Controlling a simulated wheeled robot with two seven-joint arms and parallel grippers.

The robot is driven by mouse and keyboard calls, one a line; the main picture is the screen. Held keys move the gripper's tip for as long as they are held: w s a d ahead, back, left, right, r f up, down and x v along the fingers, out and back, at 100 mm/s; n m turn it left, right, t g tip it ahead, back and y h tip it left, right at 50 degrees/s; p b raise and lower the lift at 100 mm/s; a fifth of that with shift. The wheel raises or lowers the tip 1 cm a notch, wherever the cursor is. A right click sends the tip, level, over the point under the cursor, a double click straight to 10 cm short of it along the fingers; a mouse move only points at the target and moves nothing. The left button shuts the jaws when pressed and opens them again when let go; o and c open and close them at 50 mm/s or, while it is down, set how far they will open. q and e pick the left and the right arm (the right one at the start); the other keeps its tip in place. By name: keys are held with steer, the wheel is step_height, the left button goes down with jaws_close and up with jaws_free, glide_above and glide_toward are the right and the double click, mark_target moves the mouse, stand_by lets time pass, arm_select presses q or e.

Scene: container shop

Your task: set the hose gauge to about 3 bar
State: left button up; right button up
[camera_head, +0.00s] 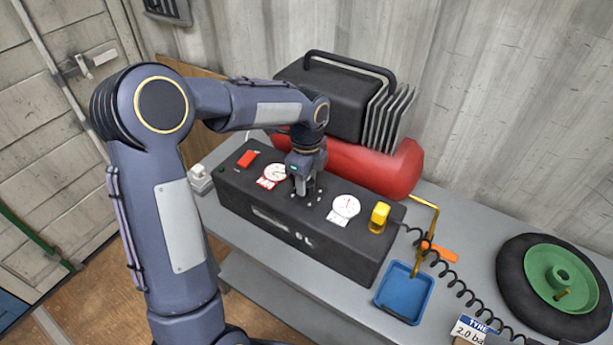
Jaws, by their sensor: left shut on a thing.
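The black control box (300,237) lies on the bench with two white dials on top. The right dial (346,206) is nearest the hose end; I take it for the hose gauge, and its reading is too small to tell. The left dial (275,172) has a red-edged label beside it. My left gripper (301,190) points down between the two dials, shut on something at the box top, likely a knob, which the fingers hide. Small white dots surround that spot. My right gripper is not in view.
A red switch (247,158) and a yellow fitting (379,217) stand on the box. A red tank (375,168) and black compressor (335,97) are behind. A coiled hose (447,272), blue tray (404,292), green-hubbed wheel (517,285) and tyre sign (474,330) are at right.

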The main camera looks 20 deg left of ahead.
arm_select(q)
steer(key=shift+m, duration=0.4)
steer(key=o, duration=1)
steer(key=shift+r, duration=0.15)
step_height(320, 180, up, 8)
steer(key=shift+f+b, duration=0.2)
steer(key=shift+b, duration=0.1)
